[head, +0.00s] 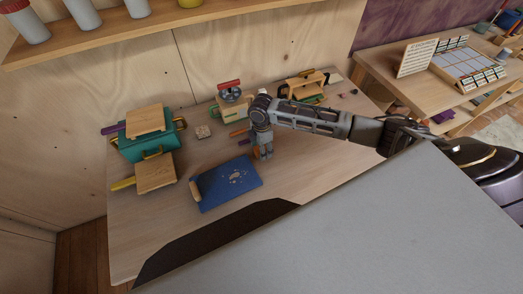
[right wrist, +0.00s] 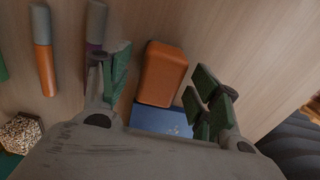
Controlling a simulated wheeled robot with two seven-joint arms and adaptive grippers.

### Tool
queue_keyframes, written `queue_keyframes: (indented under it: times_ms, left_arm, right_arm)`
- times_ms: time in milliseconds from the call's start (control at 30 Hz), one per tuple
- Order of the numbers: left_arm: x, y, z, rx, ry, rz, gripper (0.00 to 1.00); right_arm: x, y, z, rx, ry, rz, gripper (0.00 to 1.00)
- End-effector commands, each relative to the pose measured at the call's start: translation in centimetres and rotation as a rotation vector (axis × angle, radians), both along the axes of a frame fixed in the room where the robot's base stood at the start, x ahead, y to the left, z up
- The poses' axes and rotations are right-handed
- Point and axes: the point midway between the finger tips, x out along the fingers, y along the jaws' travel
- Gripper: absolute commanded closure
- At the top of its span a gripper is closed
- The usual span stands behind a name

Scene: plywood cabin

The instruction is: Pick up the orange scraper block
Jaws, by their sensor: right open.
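The orange scraper block (right wrist: 162,75) lies on the pale wood table in the right wrist view, a rounded box shape. My right gripper (right wrist: 161,66) is open, with one green-padded finger on each side of the block; I cannot tell whether either finger touches it. In the head view my right gripper (head: 264,153) points down at the table just behind the blue board and mostly hides the block. My left gripper is not in view.
The blue board (head: 232,183) lies close in front of my right gripper. A teal box (head: 150,145) stands at left, a small machine (head: 232,105) and a wooden rack (head: 305,85) behind. Front right table is clear.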

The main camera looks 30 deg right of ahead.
Motion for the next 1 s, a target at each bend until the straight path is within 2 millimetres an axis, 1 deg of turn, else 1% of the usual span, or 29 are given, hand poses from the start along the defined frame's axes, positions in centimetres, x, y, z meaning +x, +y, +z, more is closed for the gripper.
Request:
queue_keyframes:
  times_ms: [133,533,567,900,933,1000]
  left_arm:
    - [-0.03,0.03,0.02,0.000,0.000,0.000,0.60]
    - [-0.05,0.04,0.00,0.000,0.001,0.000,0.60]
    - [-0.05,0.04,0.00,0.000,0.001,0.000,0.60]
    - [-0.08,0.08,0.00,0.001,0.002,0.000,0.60]
    - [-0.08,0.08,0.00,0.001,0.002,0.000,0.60]
    - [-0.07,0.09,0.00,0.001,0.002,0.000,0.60]
  right_arm:
    - [0.00,0.01,-0.44,0.000,-0.001,0.000,0.38]
    - [-0.01,-0.01,-0.44,0.000,-0.001,0.001,0.38]
    - [-0.01,-0.01,-0.44,0.000,-0.001,0.001,0.40]
    - [-0.01,-0.02,-0.44,-0.001,0.000,0.000,0.84]
    - [-0.01,-0.02,-0.44,-0.001,0.000,0.000,0.87]
    - [0.00,-0.02,-0.43,-0.001,-0.001,0.000,0.87]
